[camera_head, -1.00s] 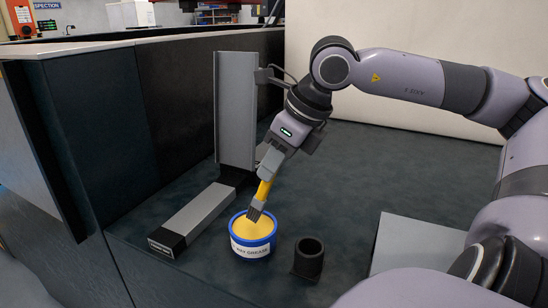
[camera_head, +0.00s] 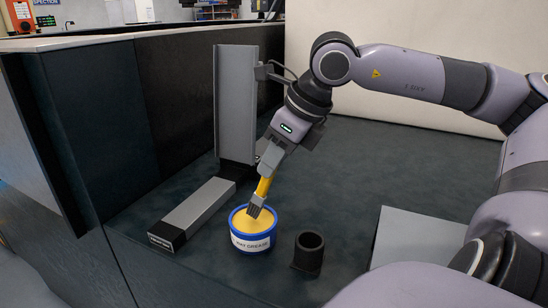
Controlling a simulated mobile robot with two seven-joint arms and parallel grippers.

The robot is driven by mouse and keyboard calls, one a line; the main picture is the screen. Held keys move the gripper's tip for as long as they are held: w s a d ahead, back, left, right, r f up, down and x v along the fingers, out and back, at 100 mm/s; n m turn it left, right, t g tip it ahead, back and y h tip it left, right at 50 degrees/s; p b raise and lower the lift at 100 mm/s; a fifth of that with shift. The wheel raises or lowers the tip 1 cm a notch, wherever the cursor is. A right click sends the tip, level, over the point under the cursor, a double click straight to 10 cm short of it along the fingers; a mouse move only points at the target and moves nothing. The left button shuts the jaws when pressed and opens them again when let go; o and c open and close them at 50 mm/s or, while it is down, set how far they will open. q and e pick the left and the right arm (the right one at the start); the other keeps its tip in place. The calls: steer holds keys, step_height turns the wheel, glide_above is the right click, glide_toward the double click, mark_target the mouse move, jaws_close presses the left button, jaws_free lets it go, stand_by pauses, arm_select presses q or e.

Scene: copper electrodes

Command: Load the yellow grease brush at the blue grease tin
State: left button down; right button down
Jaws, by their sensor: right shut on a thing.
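The blue grease tin (camera_head: 252,244) stands open on the dark bench top, with yellow grease inside and a white label on its front. My right gripper (camera_head: 268,172) is above the tin, shut on the yellow handle of the grease brush (camera_head: 264,188). The brush points down and slants to the lower left. Its grey bristle end overlaps the grease inside the rim; I cannot tell how deep the tips reach. My left gripper is not in view.
A black cup-like holder (camera_head: 309,252) stands right of the tin. A grey bar with black ends (camera_head: 197,208) lies left of it. An upright grey channel (camera_head: 236,105) stands behind. A light grey block (camera_head: 415,240) is at the right.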

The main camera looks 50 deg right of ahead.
steer(key=shift+f+b, duration=0.45)
steer(key=shift+b, duration=0.05)
stand_by(1.3)
step_height(320, 180, up, 5)
steer(key=p, duration=0.4)
steer(key=shift+r+p, duration=0.6)
steer(key=shift+r, duration=0.45)
stand_by(0.3)
